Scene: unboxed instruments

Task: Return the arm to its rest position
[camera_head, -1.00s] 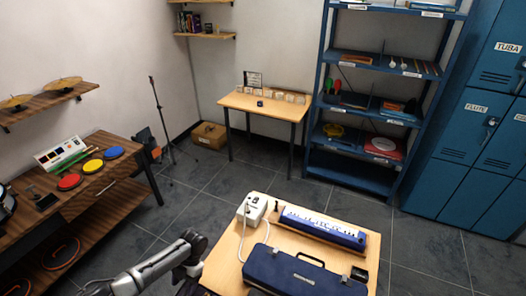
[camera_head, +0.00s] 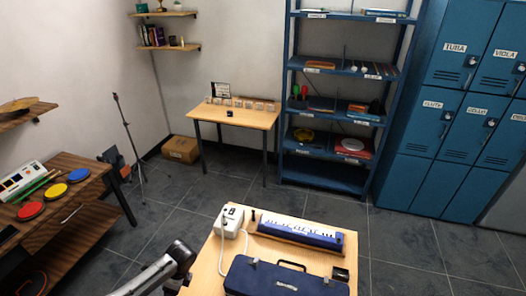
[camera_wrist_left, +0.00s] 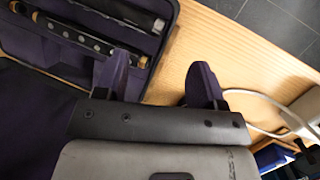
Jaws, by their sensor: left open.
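My left arm (camera_head: 160,277) comes in at the bottom of the head view, beside the left edge of the wooden table (camera_head: 205,270). Its gripper is below that frame. In the left wrist view my left gripper (camera_wrist_left: 162,75) has its two dark fingers apart, with bare wood between them and nothing held. An open dark case (camera_wrist_left: 85,60) with purple lining and dark tubular instrument parts lies by the left finger. I cannot tell whether the finger touches it. My right arm is not in view.
Behind are blue shelves (camera_head: 333,181) and lockers (camera_head: 436,128). A percussion bench (camera_head: 85,225) is at left. Floor between is clear.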

